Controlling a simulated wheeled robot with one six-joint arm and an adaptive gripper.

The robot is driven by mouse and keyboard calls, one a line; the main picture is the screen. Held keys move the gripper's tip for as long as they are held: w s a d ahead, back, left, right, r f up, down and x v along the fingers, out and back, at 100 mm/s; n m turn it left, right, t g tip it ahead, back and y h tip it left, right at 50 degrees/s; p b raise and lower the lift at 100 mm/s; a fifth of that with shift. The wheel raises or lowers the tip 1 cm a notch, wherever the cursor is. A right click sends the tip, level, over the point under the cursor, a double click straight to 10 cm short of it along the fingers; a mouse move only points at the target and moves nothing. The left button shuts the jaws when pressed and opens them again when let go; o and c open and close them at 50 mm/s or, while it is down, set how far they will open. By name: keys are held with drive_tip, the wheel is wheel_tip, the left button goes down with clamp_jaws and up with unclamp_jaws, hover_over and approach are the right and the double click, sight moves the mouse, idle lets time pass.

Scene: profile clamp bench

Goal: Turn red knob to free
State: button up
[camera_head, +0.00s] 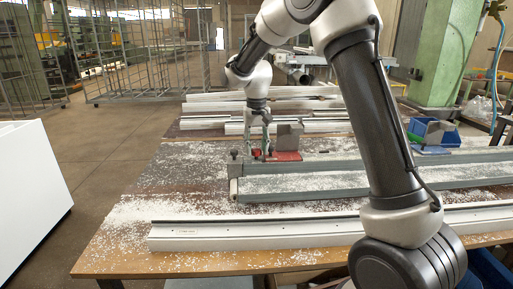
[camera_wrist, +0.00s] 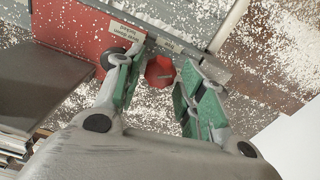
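The red knob (camera_wrist: 160,71) shows in the wrist view beside a grey bar at the edge of the red clamp plate (camera_wrist: 70,28). My gripper (camera_wrist: 158,66) is open, with its green-padded fingers on either side of the knob and a small gap seeming to show on each side. Small labels (camera_wrist: 126,32) sit on the plate and the bar, too small to read surely. In the head view my gripper (camera_head: 259,122) points down at the red clamp plate (camera_head: 286,156) on the bench; the knob is hard to make out there. The knob's far side is hidden.
The bench (camera_head: 185,165) is strewn with white chips. A long white profile (camera_head: 250,234) lies along the front, and more profiles (camera_head: 300,103) lie behind the clamp. A blue bin (camera_head: 445,137) stands at right. A dark grey block (camera_wrist: 45,80) adjoins the plate.

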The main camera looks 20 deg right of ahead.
drive_tip(key=shift+f, duration=0.25)
drive_tip(key=shift+c, duration=0.2)
drive_tip(key=c, duration=0.7)
drive_tip(key=n, duration=0.4)
drive_tip(key=shift+n, duration=0.3)
drive_tip(key=shift+c, duration=0.2)
drive_tip(key=o, duration=0.8)
